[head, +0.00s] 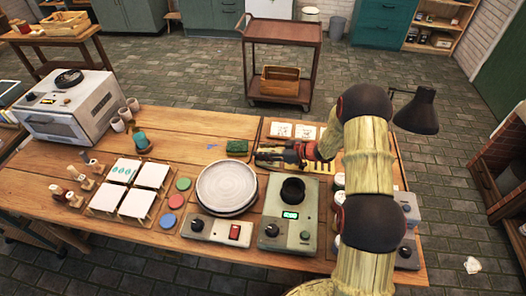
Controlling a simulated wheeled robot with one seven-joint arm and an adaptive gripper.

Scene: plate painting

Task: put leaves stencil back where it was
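The far-left card bears teal leaf-like marks (121,170) and looks like the leaves stencil. The other cards there look blank from here. My gripper (268,154) is low over a wooden tray (262,133) right of the centre, well away from the card holder. The fingers are dark and small in the head view, so I cannot tell whether they are open or hold something.
A round pale plate (227,186) sits on a turntable left of my gripper. Small white cards (280,130) lie in the tray's back. Coloured discs (176,202) lie beside the holder. An oven (70,105) stands at the left.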

